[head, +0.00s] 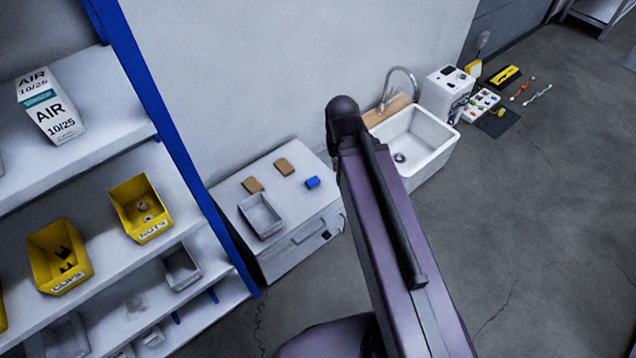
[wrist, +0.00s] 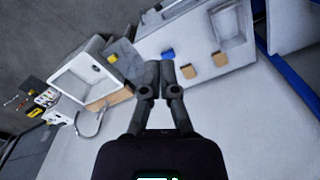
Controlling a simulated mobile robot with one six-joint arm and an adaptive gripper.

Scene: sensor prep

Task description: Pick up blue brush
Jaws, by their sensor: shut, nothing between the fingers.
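The blue brush (head: 312,183) shows as a small blue block on the white cabinet top (head: 300,220), near its right edge. It also shows in the wrist view (wrist: 168,54), just beyond the fingertips in the picture. My gripper (wrist: 160,73) is shut and empty, with the fingertips together. It appears apart from the brush, though the exact distance is hard to judge. In the head view my arm crosses the middle and the gripper fingers cannot be made out.
Two brown blocks (head: 284,167) (head: 253,185) and a grey tray (head: 261,216) share the cabinet top. A white sink (head: 425,150) with a tap stands to the right. A blue-posted shelf (head: 160,100) with yellow bins (head: 141,208) stands left. The wall is behind the cabinet.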

